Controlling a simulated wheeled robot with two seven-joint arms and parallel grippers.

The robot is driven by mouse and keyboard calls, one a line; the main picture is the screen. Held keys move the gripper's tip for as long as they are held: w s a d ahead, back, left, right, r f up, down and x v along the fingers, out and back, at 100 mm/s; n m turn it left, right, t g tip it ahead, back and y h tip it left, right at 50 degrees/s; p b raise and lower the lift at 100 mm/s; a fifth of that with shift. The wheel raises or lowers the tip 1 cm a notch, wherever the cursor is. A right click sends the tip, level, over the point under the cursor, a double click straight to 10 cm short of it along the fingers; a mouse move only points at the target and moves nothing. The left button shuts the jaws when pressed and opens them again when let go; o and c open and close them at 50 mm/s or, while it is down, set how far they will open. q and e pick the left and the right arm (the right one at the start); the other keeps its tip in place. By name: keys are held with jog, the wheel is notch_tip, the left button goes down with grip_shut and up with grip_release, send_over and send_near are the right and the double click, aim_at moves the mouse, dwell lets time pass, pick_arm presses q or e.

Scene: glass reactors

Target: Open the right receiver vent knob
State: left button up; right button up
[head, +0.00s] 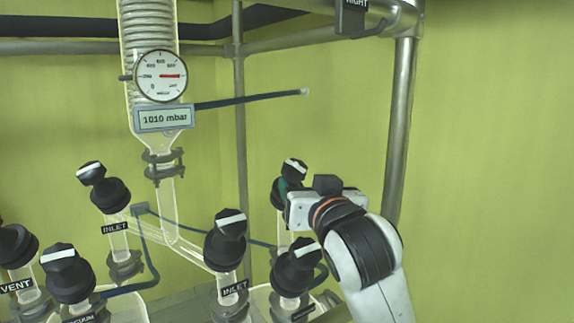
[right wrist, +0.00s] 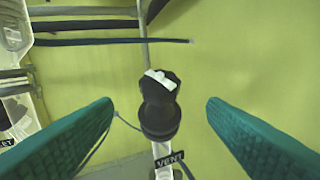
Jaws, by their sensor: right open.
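The right receiver vent knob is a black knob with a white bar on top. In the right wrist view the knob (right wrist: 158,88) stands centred between my fingers, above a glass tube with a VENT label (right wrist: 169,160). In the head view the knob (head: 294,169) shows just beyond my right gripper (head: 284,190), which hides part of its body. My right gripper is open. Its two green fingers lie on either side of the knob in the right wrist view, with a visible gap on each side. My left gripper is not in view.
Other black knobs stand nearby, including an INLET knob (head: 228,225) and a lower knob (head: 295,265) close to my right arm. A pressure gauge (head: 160,76) and a display reading 1010 mbar (head: 165,118) are at upper left. A metal frame post (head: 400,130) rises behind my arm.

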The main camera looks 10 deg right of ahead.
aim_at(292, 168)
jog(key=w+p, duration=0.1)
jog(key=w, duration=0.1)
jog(key=w+r+p, duration=0.1)
jog(key=w+p, duration=0.1)
jog(key=shift+w+a, duration=0.1)
jog(key=shift+w, duration=0.05)
jog(key=w+p, duration=0.1)
jog(key=w, duration=0.3)
jog(key=w+p, duration=0.1)
jog(key=shift+w+a+f+p, duration=0.1)
jog(key=shift+w+f+p, duration=0.2)
jog(key=shift+w, duration=0.3)
jog(key=shift+c, duration=0.5)
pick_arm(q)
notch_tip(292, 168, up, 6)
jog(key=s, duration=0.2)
pick_arm(e)
jog(key=c, duration=0.9)
